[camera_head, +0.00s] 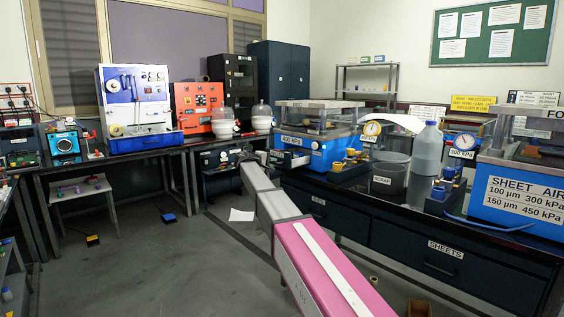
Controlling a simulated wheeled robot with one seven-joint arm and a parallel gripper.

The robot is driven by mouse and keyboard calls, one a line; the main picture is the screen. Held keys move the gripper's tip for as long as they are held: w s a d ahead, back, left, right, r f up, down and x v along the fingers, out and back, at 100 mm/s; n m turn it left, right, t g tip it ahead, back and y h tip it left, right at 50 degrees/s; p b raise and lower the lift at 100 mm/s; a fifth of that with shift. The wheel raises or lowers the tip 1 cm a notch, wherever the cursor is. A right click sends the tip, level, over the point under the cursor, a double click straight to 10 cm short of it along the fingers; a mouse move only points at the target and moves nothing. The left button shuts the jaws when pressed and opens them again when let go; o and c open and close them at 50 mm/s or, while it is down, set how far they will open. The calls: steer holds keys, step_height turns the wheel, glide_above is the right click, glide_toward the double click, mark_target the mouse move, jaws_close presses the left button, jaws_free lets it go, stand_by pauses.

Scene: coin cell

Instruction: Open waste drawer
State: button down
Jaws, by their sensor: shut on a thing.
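The long dark bench (385,205) on the right has drawers in its front. One drawer (360,221) carries a small white label (318,200) that is too small to read for sure; I cannot tell whether it is the waste drawer. It looks flush with the bench front. The drawer to its right (480,272) is labelled SHEETS and looks shut. My pink and grey arm reaches from the lower right up to the left end of this bench. My gripper's fingers do not show, and the arm hides part of the bench front.
On the right bench stand a dark SCRAP bin (388,181), a grey bottle (426,150) and blue machines (305,145). A left bench (110,158) holds more machines. A low stool (85,190) and a white sheet (241,215) are on the floor. The floor left of my arm is mostly clear.

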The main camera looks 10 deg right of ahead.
steer(key=f+v, duration=0.1)
steer(key=v, duration=0.5)
steer(key=shift+s+a+f, duration=0.15)
steer(key=shift+s+a, duration=0.05)
steer(key=shift+a, duration=0.15)
steer(key=c, duration=1.1)
jaws_free()
steer(key=shift+c, duration=0.2)
steer(key=v, duration=1)
steer(key=shift+s+a, duration=0.25)
steer(key=shift+a, duration=0.1)
